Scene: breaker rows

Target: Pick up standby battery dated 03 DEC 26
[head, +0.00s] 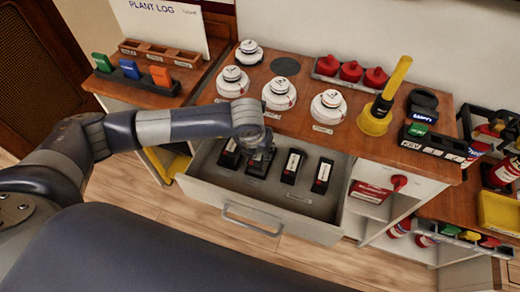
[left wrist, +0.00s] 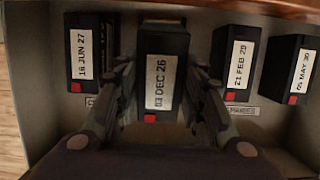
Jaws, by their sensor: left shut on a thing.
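In the left wrist view, the standby battery dated 03 DEC 26 (left wrist: 160,75) is a black block with a white label and a red mark at its lower left. My left gripper (left wrist: 162,85) has a finger on each side of it and is shut on it. In the head view, my left gripper (head: 258,155) reaches down into the open drawer (head: 197,188), over the second battery from the left. The gripper partly hides that battery. I cannot tell whether it is raised off the drawer floor. My right gripper is not in view.
Beside the held battery stand batteries dated 16 JUN 27 (left wrist: 82,55), 21 FEB 29 (left wrist: 236,62) and 05 MAY 30 (left wrist: 290,70).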

